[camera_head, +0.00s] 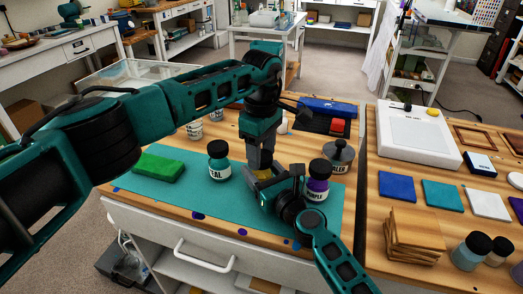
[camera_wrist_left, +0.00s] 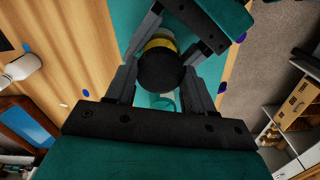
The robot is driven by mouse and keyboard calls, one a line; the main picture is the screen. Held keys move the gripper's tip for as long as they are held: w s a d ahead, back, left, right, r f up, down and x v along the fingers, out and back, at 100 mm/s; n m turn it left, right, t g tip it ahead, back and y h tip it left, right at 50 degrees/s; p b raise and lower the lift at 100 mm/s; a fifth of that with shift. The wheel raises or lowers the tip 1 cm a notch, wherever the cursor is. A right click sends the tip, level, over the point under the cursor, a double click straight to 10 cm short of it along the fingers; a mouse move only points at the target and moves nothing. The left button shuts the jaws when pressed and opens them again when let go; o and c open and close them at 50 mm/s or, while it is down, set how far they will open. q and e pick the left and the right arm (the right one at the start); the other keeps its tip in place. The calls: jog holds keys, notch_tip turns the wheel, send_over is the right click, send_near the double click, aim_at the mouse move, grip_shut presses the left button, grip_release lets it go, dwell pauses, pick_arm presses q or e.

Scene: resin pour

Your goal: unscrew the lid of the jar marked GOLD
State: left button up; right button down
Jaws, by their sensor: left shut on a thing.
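The jar with a yellow body (camera_head: 264,174) stands on the teal mat; its label is hidden by my grippers. In the left wrist view its black lid (camera_wrist_left: 162,71) faces the camera, with the yellow body (camera_wrist_left: 160,43) showing past it. My left gripper (camera_head: 260,164) comes down from above and is shut on the black lid, one finger on each side. My right gripper (camera_head: 266,188) reaches in from the lower right, its fingers on both sides of the yellow body and seemingly shut on it. The lid sits on the jar; I cannot tell how loose it is.
On the teal mat (camera_head: 135,185) are a green block (camera_head: 158,167), a teal jar (camera_head: 219,168) to the left and a purple jar (camera_head: 316,186) to the right. A dark-lidded can (camera_head: 340,158) stands behind the purple jar. White cups (camera_head: 194,130) stand farther back.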

pick_arm(q)
jog(key=n, duration=0.3)
jog(key=shift+n, duration=0.4)
jog(key=n, duration=1.2)
jog(key=shift+n, duration=0.3)
jog(key=n, duration=0.3)
jog(key=shift+n, duration=0.3)
jog(key=n, duration=1.2)
jog(key=shift+r+n, duration=0.1)
jog(key=shift+n, duration=0.2)
